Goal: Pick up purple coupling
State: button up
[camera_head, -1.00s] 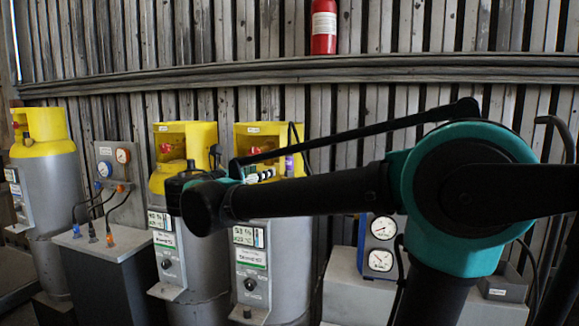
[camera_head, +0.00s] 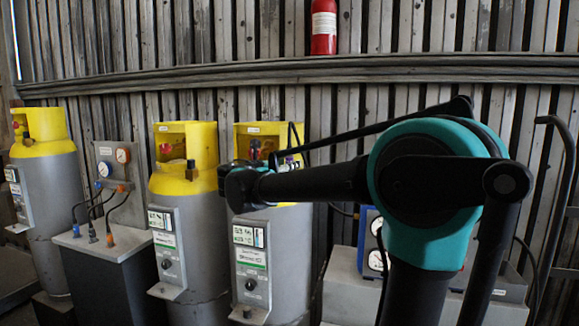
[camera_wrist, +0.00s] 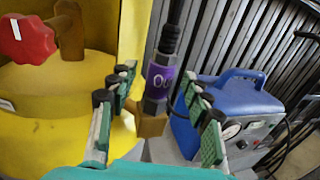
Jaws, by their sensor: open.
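The purple coupling (camera_wrist: 161,82) is upright in the middle of the wrist view, with lettering on its purple band. A black hose rises from its top and a brass-coloured fitting (camera_wrist: 151,124) is at its lower end. My gripper (camera_wrist: 162,94) is open, with one green-padded finger to the left of the coupling and one to the right. The coupling stands between the fingers, with a gap on the right side; whether the left finger touches it I cannot tell. In the head view my arm hides most of the gripper and coupling.
A yellow cylinder collar (camera_wrist: 75,130) with a red valve knob (camera_wrist: 27,40) is close on the left. A blue-handled gauge unit (camera_wrist: 225,95) is on the right. In the head view, several yellow-topped cylinders (camera_head: 186,240) and a hose panel (camera_head: 113,165) stand along the slatted wall.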

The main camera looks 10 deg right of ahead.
jog(key=shift+x, duration=0.9)
grip_shut()
